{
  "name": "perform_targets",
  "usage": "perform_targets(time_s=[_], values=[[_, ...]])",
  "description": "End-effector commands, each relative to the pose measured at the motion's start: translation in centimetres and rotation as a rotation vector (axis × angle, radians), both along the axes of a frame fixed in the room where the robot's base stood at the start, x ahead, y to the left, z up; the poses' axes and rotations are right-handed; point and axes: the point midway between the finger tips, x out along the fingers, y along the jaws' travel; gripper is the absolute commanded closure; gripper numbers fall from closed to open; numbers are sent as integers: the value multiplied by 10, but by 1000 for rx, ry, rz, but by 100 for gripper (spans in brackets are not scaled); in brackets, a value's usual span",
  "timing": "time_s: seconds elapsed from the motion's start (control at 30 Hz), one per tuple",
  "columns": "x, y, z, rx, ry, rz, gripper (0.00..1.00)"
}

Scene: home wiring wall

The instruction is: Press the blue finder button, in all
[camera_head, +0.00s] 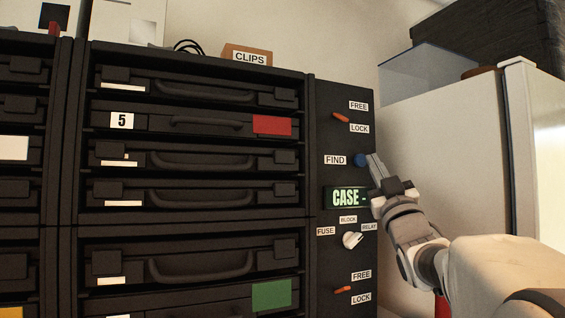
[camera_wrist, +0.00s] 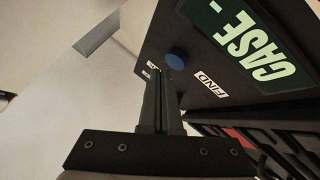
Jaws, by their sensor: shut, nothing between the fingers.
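The blue finder button (camera_head: 360,160) sits on the dark control panel, right of the FIND label (camera_head: 335,160). In the wrist view the blue button (camera_wrist: 175,58) is just beyond my fingertips, with the FIND label (camera_wrist: 210,83) to its right. My gripper (camera_head: 374,160) is shut and empty, its tips close beside the button. I cannot tell whether they touch it. The display (camera_head: 347,197) below reads "CASE -" and also shows in the wrist view (camera_wrist: 250,40).
The panel also has an upper orange lever (camera_head: 341,117), a white knob (camera_head: 352,240) and a lower orange lever (camera_head: 343,290). Racked black cases (camera_head: 200,185) fill the left. A pale cabinet (camera_head: 445,165) stands at the right, behind my arm.

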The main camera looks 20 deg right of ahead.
Motion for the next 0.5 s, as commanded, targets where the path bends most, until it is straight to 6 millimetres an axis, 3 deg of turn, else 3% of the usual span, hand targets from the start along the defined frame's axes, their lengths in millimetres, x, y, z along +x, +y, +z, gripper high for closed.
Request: perform_targets(time_s=[0.5], values=[[9, 1, 0, 0, 0, 0, 100]])
